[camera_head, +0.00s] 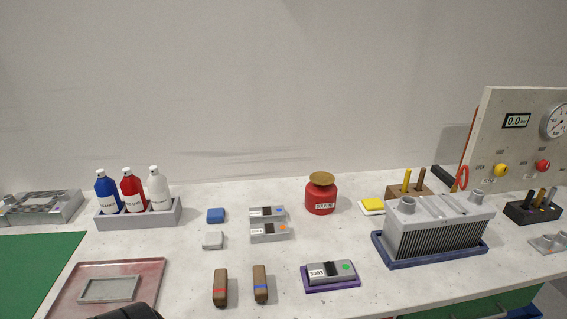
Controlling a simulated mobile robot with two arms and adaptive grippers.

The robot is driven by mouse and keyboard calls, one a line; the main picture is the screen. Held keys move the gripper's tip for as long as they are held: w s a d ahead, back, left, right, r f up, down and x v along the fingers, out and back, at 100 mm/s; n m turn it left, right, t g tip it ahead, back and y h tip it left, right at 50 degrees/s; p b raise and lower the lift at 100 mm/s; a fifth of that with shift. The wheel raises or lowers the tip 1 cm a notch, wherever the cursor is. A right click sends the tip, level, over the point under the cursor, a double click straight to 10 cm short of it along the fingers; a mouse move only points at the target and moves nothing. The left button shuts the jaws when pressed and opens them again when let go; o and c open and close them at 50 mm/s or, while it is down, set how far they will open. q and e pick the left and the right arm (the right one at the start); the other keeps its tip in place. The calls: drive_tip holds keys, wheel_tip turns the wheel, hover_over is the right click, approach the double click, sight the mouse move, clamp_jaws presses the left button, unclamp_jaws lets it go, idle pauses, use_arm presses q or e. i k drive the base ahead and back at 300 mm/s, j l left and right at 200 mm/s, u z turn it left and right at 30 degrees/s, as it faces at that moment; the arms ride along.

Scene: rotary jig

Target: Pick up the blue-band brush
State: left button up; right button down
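The blue-band brush (260,283) has a brown body with a blue band and lies on the pale bench near the front, left of the middle. A similar brush with a red band (220,287) lies just to its left, apart from it. A dark rounded part of my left gripper (123,311) shows at the bottom left edge, left of both brushes and clear of them. Its fingers are out of the picture. My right gripper is not in view.
A reddish tray (151,274) lies left of the brushes, and a purple tray (332,288) with a grey device lies to their right. Blue and grey blocks and two labelled units (269,231) lie behind. A finned block (437,232) stands in a blue tray at right.

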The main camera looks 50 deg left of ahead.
sight(260, 292)
drive_tip(key=u, duration=1.65)
drive_tip(key=j, duration=0.25)
drive_tip(key=z, duration=0.05)
